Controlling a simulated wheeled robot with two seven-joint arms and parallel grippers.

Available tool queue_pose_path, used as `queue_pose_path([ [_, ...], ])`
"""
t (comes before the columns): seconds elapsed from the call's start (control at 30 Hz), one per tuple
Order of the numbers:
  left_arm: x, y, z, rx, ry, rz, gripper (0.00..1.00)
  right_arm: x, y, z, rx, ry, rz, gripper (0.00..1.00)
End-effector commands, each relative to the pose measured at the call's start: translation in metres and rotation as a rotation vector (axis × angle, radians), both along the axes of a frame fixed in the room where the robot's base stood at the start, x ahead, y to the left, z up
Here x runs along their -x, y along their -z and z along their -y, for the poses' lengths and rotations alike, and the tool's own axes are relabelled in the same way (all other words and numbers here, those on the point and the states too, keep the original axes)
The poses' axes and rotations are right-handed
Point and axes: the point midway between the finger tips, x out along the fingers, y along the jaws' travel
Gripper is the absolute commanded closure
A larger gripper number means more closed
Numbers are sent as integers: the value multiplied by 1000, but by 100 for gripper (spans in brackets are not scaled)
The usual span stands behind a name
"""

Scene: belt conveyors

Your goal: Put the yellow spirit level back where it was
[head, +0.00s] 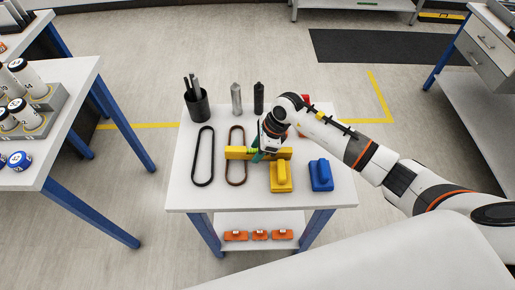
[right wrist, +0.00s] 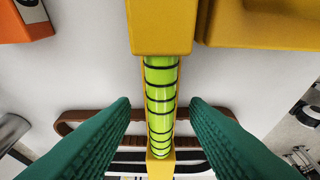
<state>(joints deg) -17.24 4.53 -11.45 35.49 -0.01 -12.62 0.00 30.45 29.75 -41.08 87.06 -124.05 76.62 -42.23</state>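The yellow spirit level (head: 237,153) lies crosswise over the brown belt loop (head: 231,172) on the white table. In the right wrist view, its green vial with black rings (right wrist: 161,100) runs between my fingers. My right gripper (head: 258,154) is at the level in the head view. In the right wrist view its green fingers (right wrist: 160,104) stand on either side of the level, with a visible gap on each side, so it is open around it. I cannot tell whether the level rests flat on the table. My left gripper is not in view.
Orange items (head: 260,235) sit on the lower shelf.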

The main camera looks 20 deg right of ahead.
Motion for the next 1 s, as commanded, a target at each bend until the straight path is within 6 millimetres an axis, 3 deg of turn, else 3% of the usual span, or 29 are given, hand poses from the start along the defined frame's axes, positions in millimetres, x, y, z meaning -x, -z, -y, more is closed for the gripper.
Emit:
queue_pose_path([
  [0.27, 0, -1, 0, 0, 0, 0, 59, 0, -1, 0, 0, 0, 0, 59],
  [0.47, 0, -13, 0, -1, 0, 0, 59, 0, -16, 2, -1, 2, 2, 59],
  [0.8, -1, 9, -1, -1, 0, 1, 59, 7, -84, 31, 1, 0, 5, 59],
  [1.0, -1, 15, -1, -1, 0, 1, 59, 11, -111, 41, 0, -1, 1, 59],
])
